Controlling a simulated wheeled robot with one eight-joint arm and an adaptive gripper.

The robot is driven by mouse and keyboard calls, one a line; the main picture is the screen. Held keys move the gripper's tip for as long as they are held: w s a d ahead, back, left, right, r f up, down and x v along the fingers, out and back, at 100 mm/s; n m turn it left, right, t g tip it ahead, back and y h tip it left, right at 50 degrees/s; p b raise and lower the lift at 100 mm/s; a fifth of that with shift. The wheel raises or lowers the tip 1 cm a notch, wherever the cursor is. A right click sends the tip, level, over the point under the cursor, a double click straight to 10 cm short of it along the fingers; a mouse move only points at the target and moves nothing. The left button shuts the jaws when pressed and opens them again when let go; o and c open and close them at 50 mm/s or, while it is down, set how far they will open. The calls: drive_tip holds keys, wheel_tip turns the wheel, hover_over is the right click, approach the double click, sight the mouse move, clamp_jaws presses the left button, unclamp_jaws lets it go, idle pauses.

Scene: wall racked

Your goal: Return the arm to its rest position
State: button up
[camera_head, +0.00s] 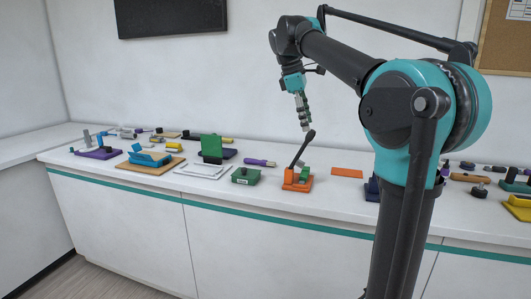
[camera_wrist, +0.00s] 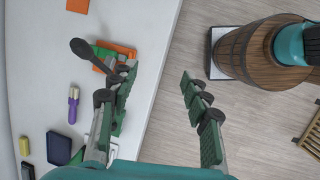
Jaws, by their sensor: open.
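My arm reaches from the right over the counter in the head view, and my gripper (camera_head: 303,116) hangs above it with nothing in it. In the wrist view my gripper (camera_wrist: 158,75) is open, its two fingers well apart with floor between them. An orange-based device (camera_head: 297,184) with a green block and an upright black lever (camera_head: 302,149) stands on the counter below the gripper. In the wrist view its black knob (camera_wrist: 82,47) lies left of the fingers, apart from them.
The white counter (camera_head: 220,188) runs along the wall and bears several small devices, among them a green box (camera_head: 245,175) and a flat orange plate (camera_head: 346,173). A purple-handled tool (camera_wrist: 73,105) lies left in the wrist view. A wooden barrel-like thing (camera_wrist: 245,52) stands on the floor.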

drive_tip(key=s+d+f+m+t+y, duration=0.15)
drive_tip(key=s+f+m, duration=0.25)
drive_tip(key=f, duration=0.8)
drive_tip(key=s+d+f+m+y, duration=0.1)
drive_tip(key=s+d+f+m, duration=0.2)
drive_tip(key=f, duration=0.9)
drive_tip(key=s+d+f+m+t, duration=0.1)
drive_tip(key=s+f+m, duration=0.6)
drive_tip(key=s+f, duration=1)
wheel_tip(320, 180, down, 2)
drive_tip(key=shift+d+f+m+y, duration=0.1)
drive_tip(key=shift+d+m+y, duration=0.25)
drive_tip(key=shift+m+y, duration=0.1)
drive_tip(key=shift+t, duration=0.25)
